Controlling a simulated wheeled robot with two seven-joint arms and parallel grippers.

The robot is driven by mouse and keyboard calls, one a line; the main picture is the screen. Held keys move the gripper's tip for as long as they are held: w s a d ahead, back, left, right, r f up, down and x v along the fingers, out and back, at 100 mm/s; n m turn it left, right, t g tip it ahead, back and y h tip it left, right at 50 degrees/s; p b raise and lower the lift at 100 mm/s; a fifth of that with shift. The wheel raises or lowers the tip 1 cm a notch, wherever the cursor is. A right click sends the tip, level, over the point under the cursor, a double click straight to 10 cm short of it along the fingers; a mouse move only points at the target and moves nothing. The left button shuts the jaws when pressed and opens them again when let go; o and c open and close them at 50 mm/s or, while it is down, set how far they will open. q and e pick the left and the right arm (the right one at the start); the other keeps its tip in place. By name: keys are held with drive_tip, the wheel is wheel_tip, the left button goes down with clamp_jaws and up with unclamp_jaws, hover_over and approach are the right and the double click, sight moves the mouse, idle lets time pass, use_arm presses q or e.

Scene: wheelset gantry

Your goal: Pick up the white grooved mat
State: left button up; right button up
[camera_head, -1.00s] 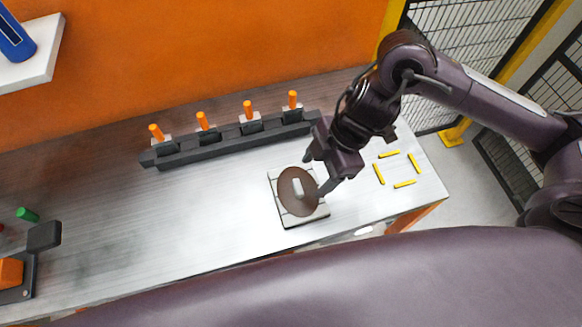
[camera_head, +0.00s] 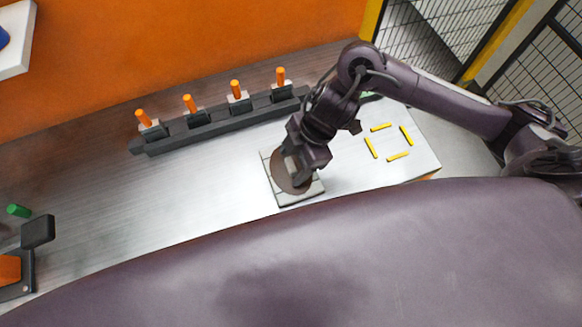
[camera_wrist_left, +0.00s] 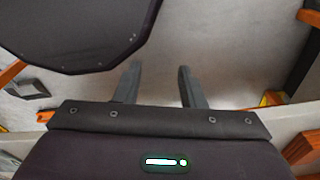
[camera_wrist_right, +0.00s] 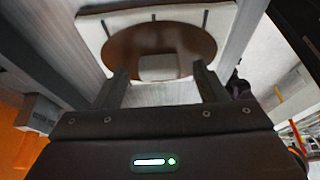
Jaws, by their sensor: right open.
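The white grooved mat (camera_head: 299,197) lies on the metal table, with a round brown disc (camera_head: 282,178) on it. In the right wrist view the mat (camera_wrist_right: 88,28) and disc (camera_wrist_right: 125,48) fill the top, and a pale block (camera_wrist_right: 158,67) sits on the disc. My right gripper (camera_head: 291,170) is over the mat and disc and hides part of them. In its wrist view the fingers (camera_wrist_right: 163,88) are apart with nothing between them, near the block. My left gripper (camera_wrist_left: 155,82) is outside the head view; its fingers are apart and empty.
A dark rack (camera_head: 215,125) with several orange-topped pegs stands along the back of the table. Yellow strips (camera_head: 371,148) mark a square on the right. A green cylinder (camera_head: 19,211) and a dark fixture (camera_head: 38,232) are at the left. The table middle is clear.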

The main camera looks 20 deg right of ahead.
drive_tip(key=c, duration=1.2)
drive_tip(key=shift+o, duration=0.2)
drive_tip(key=shift+r, duration=0.1)
